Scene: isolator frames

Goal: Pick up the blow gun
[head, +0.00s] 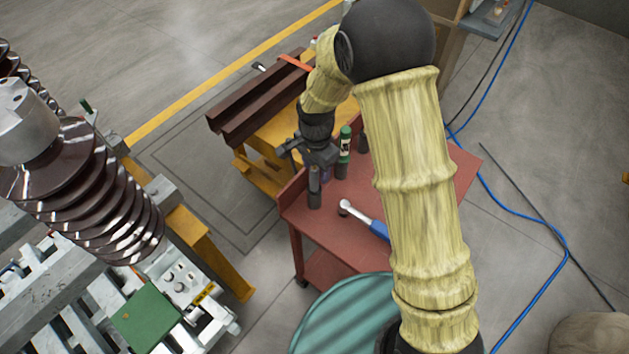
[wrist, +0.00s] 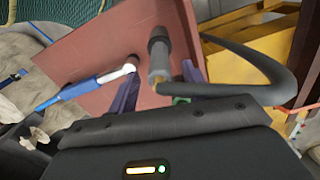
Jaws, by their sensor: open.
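A grey cylindrical tool with a dark end and a small brass-coloured part stands out in the wrist view (wrist: 159,62); it looks like the blow gun, though its full shape is hidden. It also shows over the red cart in the head view (head: 314,188). A black curved, hose-like piece (wrist: 262,62) runs close to its brass part. My gripper (wrist: 157,85) is open, its two purple-tinted fingers apart on either side of the tool. I cannot tell whether they touch it. In the head view my gripper (head: 318,168) is at the cart's left side.
A teal round object (head: 340,315) stands in front. A brown beam on a yellow stand (head: 262,105) is behind left. Blue hose crosses the floor right.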

